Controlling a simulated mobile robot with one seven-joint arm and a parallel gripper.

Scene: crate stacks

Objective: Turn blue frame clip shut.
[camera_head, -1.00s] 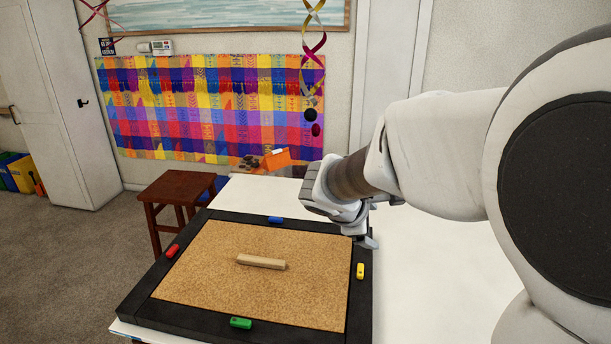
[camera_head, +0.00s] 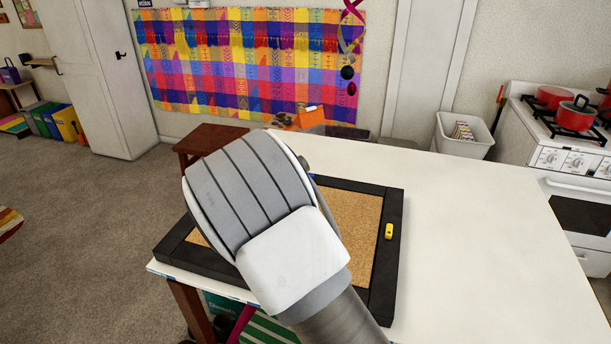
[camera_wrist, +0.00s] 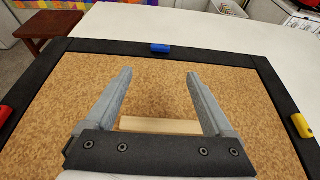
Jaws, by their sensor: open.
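The blue clip (camera_wrist: 160,48) sits on the far side of the black frame (camera_wrist: 210,46) in the wrist view, lying lengthwise along that side. In the head view my arm hides nearly all of it. My gripper (camera_wrist: 156,80) is open and empty above the cork board (camera_wrist: 70,110), its fingers pointing toward the far side. The blue clip lies beyond the fingertips, between them in the picture and apart from them. A wooden bar (camera_wrist: 158,125) lies on the cork, partly hidden behind my gripper's body.
A yellow clip (camera_head: 389,231) is on the frame's right side, and a red clip (camera_wrist: 5,115) on its left side. The white table (camera_head: 470,240) is clear to the right. A brown stool (camera_head: 210,138) stands behind the frame, and a white bin (camera_head: 462,135) beyond the table.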

